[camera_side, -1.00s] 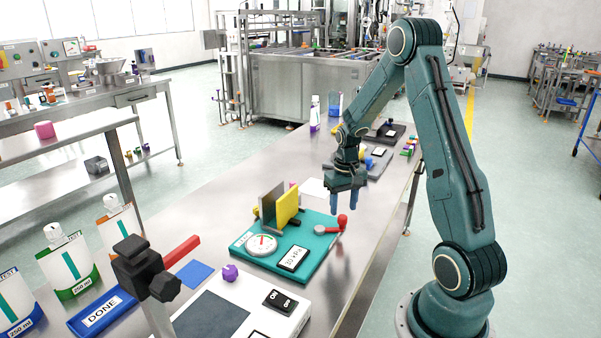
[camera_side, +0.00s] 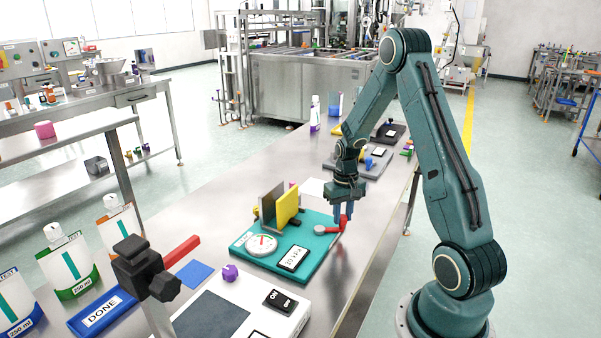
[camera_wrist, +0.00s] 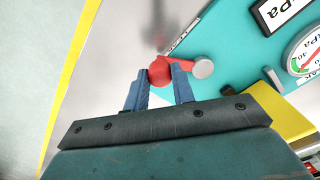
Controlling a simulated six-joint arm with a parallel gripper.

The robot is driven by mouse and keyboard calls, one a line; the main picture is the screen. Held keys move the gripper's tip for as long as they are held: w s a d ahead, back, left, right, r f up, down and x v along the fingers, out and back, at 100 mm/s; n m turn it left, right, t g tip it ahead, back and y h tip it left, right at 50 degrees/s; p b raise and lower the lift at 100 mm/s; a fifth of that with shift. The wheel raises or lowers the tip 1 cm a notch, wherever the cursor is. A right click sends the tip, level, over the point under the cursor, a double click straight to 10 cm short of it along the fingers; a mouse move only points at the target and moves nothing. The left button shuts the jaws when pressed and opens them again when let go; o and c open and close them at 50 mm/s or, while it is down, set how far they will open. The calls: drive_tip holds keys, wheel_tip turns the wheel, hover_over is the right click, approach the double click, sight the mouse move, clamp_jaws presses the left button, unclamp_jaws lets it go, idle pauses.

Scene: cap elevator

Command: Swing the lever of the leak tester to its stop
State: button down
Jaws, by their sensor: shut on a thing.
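The leak tester (camera_side: 253,262) is a teal plate on the steel table, with a round gauge (camera_side: 261,245), a black-and-white display (camera_side: 293,258) and a yellow block (camera_side: 287,208). Its lever is red with a round knob (camera_side: 343,221) and turns on a grey pivot (camera_side: 320,230). My gripper (camera_side: 344,215) points down at the plate's right edge, its blue fingers around the knob. In the wrist view the fingers (camera_wrist: 159,84) are shut on the red knob (camera_wrist: 160,70); the lever's arm runs right to the grey pivot (camera_wrist: 203,68).
A white device with ON and OFF keys (camera_side: 279,300) and a purple knob (camera_side: 230,273) stands in front of the tester. Grey and dark fixtures (camera_side: 372,163) lie behind. The table's right side is mostly bare.

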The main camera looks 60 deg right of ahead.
drive_tip(key=shift+w+d, duration=0.15)
drive_tip(key=shift+d, duration=0.05)
drive_tip(key=n, duration=0.1)
drive_tip(key=d+n, duration=0.1)
drive_tip(key=shift+w+n, duration=0.4)
drive_tip(key=n, duration=0.1)
drive_tip(key=w+d+n, duration=0.1)
drive_tip(key=n, duration=0.1)
drive_tip(key=shift+w+d, duration=0.1)
drive_tip(key=shift+w, duration=0.2)
drive_tip(key=n, duration=0.1)
drive_tip(key=w+n, duration=0.1)
drive_tip(key=n, duration=0.1)
drive_tip(key=shift+w+d, duration=0.2)
drive_tip(key=shift+d, duration=0.05)
drive_tip(key=shift+w+d+n, duration=0.1)
drive_tip(key=shift+w+n, duration=0.35)
drive_tip(key=shift+n, duration=0.35)
drive_tip(key=shift+w+n, duration=0.4)
drive_tip(key=shift+n, duration=0.4)
drive_tip(key=c, duration=1.2)
unclamp_jaws()
drive_tip(key=shift+o, duration=0.2)
drive_tip(key=shift+r, duration=0.2)
